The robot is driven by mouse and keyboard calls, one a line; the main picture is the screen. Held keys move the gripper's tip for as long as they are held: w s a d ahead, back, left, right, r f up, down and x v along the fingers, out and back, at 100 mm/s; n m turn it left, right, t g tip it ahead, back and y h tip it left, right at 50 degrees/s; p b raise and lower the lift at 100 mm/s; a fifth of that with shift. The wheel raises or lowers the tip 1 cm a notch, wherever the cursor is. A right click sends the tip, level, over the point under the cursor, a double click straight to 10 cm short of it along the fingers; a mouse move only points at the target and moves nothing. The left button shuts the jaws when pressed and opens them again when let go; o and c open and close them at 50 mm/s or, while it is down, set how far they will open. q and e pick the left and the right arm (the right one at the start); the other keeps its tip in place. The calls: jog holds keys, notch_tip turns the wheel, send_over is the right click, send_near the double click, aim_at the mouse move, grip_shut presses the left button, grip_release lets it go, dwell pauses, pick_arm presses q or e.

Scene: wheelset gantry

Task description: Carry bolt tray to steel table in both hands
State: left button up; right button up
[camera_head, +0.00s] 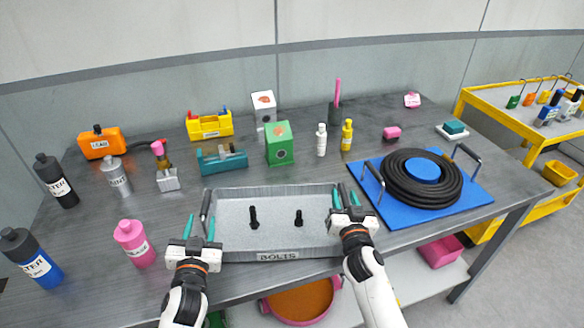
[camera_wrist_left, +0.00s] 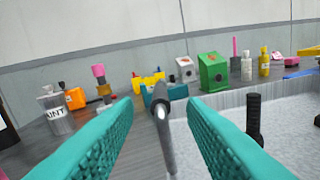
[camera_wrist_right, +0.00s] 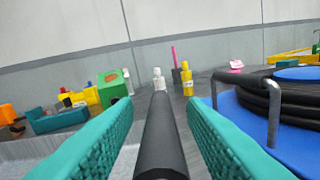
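The grey bolt tray (camera_head: 272,234), labelled BOLTS, stands on the grey steel table (camera_head: 110,270) near its front edge. Two black bolts (camera_head: 254,217) stand in it. My left gripper (camera_head: 202,228) is at the tray's left end, its teal fingers open on either side of the left handle (camera_wrist_left: 166,128), with gaps visible in the left wrist view. My right gripper (camera_head: 344,197) is at the right end, its fingers open on either side of the dark right handle (camera_wrist_right: 160,140). The right fingers appear apart from the handle.
A blue board (camera_head: 470,200) with a coiled black hose (camera_head: 398,180) lies close to the tray's right. A pink bottle (camera_head: 134,244) and blue bottle (camera_head: 32,256) stand left. Boxes and small bottles line the back. A yellow cart (camera_head: 510,122) stands at the right.

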jog(key=shift+s, duration=0.1)
pick_arm(q)
jog(key=s, duration=0.5)
jog(key=shift+s, duration=0.2)
pick_arm(e)
jog(key=s, duration=1.2)
